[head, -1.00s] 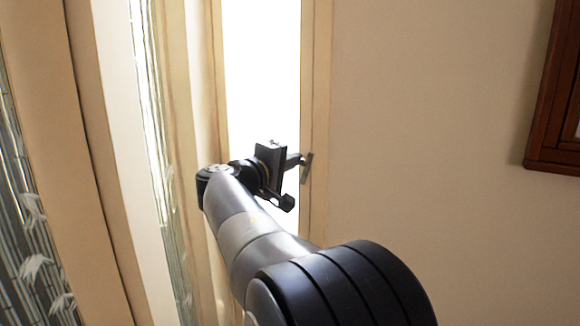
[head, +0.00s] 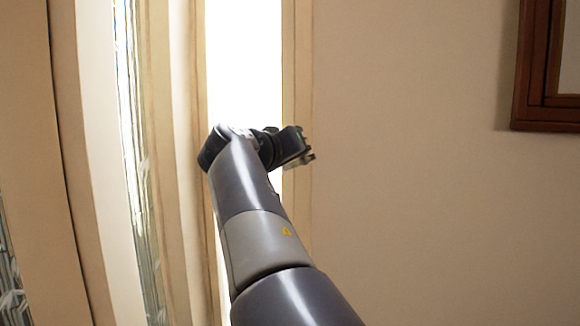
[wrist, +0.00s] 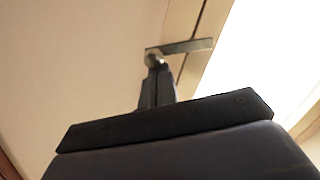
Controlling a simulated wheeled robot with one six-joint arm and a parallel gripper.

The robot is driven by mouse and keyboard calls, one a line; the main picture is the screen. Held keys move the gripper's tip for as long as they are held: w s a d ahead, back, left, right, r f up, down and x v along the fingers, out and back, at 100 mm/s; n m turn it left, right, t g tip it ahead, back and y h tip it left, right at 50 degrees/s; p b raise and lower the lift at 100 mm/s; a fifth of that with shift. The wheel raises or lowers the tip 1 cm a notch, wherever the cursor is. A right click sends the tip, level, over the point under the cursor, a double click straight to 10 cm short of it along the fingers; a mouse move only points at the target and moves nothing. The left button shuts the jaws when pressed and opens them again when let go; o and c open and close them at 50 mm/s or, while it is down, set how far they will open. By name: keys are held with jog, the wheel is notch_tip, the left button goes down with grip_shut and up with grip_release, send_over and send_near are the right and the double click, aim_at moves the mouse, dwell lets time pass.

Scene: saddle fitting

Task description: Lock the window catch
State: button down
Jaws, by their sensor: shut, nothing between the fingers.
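The window catch shows in the wrist view as a flat grey metal lever (wrist: 188,46) with a round pivot (wrist: 153,57) at its left end. The lever lies across the window frame toward the bright pane. My gripper (wrist: 158,70) is shut and empty, its fingertips right at the pivot end; I cannot tell whether they touch it. In the head view my gripper (head: 306,157) is in front of the right window frame (head: 297,70), and the catch is mostly hidden behind it.
The bright window pane (head: 243,60) is left of the frame. A plain beige wall (head: 410,180) fills the right, with a dark wooden frame (head: 525,70) at the upper right. Patterned glass (head: 130,100) and pale uprights stand at the left.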

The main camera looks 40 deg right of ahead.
jog(key=s+a+m+b, duration=0.1)
jog(key=s+a, duration=0.3)
jog(key=a, duration=0.5)
jog(key=shift+a+r+m, duration=0.35)
jog(key=shift+a+m, duration=0.05)
jog(key=shift+s+d, duration=0.1)
dwell(0.6)
jog(key=w+d+r+n+h+p, duration=0.1)
jog(key=w+d+n+p, duration=0.6)
jog(key=p, duration=0.9)
jog(key=shift+w+d+n+g, duration=0.35)
jog(key=shift+w+n, duration=0.65)
jog(key=shift+n, duration=1.2)
jog(key=shift+a, duration=0.15)
